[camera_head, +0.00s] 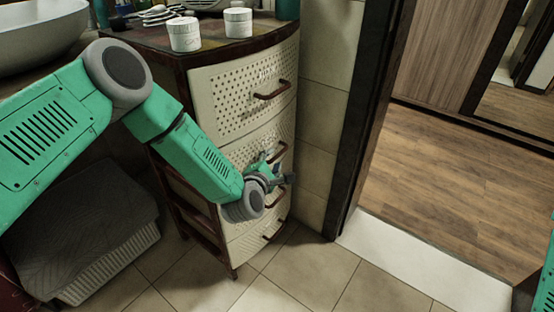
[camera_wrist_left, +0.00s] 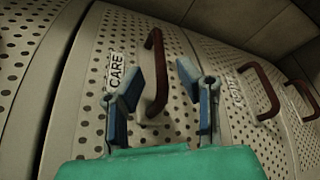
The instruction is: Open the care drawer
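The care drawer (camera_wrist_left: 85,110) has a cream perforated front, a white "CARE" label and a dark red bar handle (camera_wrist_left: 155,75). It looks shut. In the head view it appears to be the second drawer front (camera_head: 240,152) from the top, partly hidden by my left arm. My left gripper (camera_head: 277,172) is at the front of the cabinet. In the left wrist view its two blue-grey fingers are open, one on each side of the handle. I cannot tell whether they touch it. My right gripper is not in view.
The top drawer (camera_head: 235,95) and lower drawers have similar handles. White jars (camera_head: 185,34) stand on the cabinet top. A basket (camera_head: 110,265) is on the floor at left. A dark door frame (camera_head: 368,120) stands right of the cabinet. The tiled floor (camera_head: 310,270) in front is clear.

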